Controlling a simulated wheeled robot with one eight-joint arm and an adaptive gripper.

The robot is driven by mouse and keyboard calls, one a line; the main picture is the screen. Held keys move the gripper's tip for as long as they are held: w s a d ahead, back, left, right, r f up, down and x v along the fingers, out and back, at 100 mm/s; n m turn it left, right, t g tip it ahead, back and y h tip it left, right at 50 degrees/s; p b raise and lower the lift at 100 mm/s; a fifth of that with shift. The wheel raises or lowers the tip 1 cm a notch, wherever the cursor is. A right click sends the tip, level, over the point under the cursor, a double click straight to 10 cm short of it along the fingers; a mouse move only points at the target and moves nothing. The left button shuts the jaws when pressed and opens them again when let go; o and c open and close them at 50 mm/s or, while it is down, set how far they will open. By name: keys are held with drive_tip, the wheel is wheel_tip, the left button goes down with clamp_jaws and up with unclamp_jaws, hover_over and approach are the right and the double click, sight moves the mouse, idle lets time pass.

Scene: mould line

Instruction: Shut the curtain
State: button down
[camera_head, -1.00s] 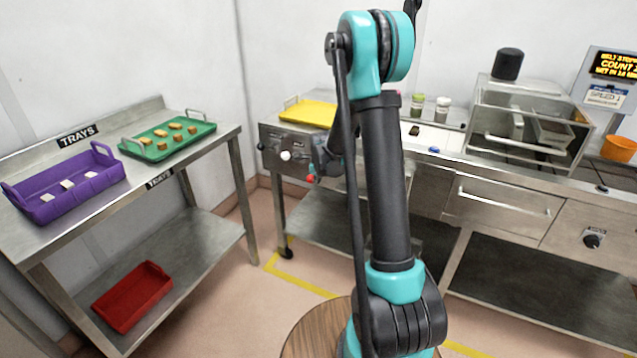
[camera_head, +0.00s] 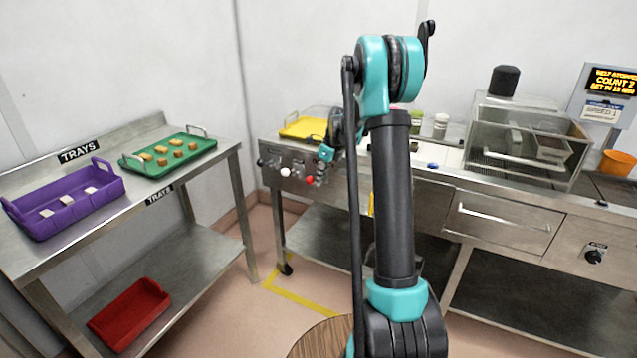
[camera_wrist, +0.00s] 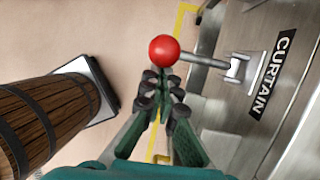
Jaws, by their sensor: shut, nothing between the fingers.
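The curtain lever has a red ball (camera_wrist: 164,50) on a thin grey rod (camera_wrist: 205,61), which runs to a pale bracket beside the label CURTAIN (camera_wrist: 272,76) in the wrist view. In the head view, its red ball (camera_head: 309,180) shows small in front of the steel panel. My gripper (camera_wrist: 162,82) is shut and empty, its fingertips close beside the ball. I cannot tell whether they touch it. In the head view, my gripper (camera_head: 326,153) is just above and right of the ball, partly hidden by my arm. I cannot make out the curtain itself.
A white knob (camera_head: 285,172) sits left of the lever on the panel. A yellow tray (camera_head: 303,128) lies on the bench above. A wooden barrel (camera_wrist: 50,115) stands left in the wrist view. The left table holds a purple crate (camera_head: 95,203) and green tray (camera_head: 196,155).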

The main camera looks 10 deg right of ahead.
drive_tip(key=shift+r, duration=0.75)
drive_tip(key=s+d+r, duration=0.1)
drive_tip(key=d+r, duration=0.5)
drive_tip(key=r, duration=0.1)
drive_tip(key=shift+s+d, duration=0.15)
drive_tip(key=shift+s, duration=0.1)
idle(0.5)
drive_tip(key=s+a+f+n+t+h, duration=0.1)
drive_tip(key=s+f+n, duration=0.2)
drive_tip(key=s+n, duration=0.5)
drive_tip(key=s+a+f+n+t+h, duration=0.1)
drive_tip(key=s+f+n, duration=0.3)
drive_tip(key=s+n, duration=0.5)
drive_tip(key=s+a+f+n+t+h, duration=0.1)
drive_tip(key=s+a+f+n, duration=0.2)
drive_tip(key=s+n, duration=0.5)
drive_tip(key=s, duration=1.3)
drive_tip(key=shift+s+f, duration=0.2)
